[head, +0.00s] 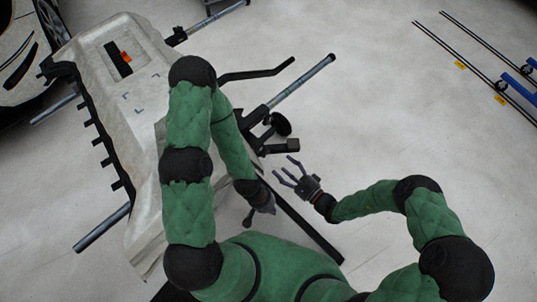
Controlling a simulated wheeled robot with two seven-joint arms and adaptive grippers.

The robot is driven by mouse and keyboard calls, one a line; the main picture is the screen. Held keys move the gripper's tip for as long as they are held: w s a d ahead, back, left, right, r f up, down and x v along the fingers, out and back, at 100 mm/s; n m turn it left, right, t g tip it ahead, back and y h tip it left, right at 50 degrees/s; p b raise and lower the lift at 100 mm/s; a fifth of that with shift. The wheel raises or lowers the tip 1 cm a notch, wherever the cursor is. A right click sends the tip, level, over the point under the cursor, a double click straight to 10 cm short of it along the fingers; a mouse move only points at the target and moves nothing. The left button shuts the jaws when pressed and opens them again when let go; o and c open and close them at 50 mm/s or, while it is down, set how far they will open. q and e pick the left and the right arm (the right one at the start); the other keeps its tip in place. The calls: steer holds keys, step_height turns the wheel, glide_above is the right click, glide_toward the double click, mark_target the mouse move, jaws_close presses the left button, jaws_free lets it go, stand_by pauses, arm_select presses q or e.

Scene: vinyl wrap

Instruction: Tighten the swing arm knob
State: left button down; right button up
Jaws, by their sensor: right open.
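A black round knob (281,123) sits on a dark bracket beside the grey post at the right side of the pale panel. Whether this is the swing arm knob I cannot tell for certain. My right gripper (291,171) is open and empty, with its fingers spread, below the knob and apart from it. My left gripper (264,205) is lower, by the panel's lower right edge. Its fingers are too small and partly hidden to show whether they are open or shut. A small dark knob-like part (248,219) shows just beside it; contact is unclear.
The large pale panel (90,60) rests on a stand with grey posts (300,80) and a dark bent arm (258,74). A car (20,60) is at upper left, rails (470,65) at upper right.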

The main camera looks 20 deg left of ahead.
mark_target(267, 153)
steer(key=b+x, duration=0.2)
steer(key=x, duration=0.5)
steer(key=shift+a+f, duration=0.1)
steer(key=shift+a, duration=0.1)
steer(key=shift+w+a+b, duration=0.35)
steer(key=shift+a, duration=0.2)
steer(key=shift+c, duration=0.3)
steer(key=c, duration=1.1)
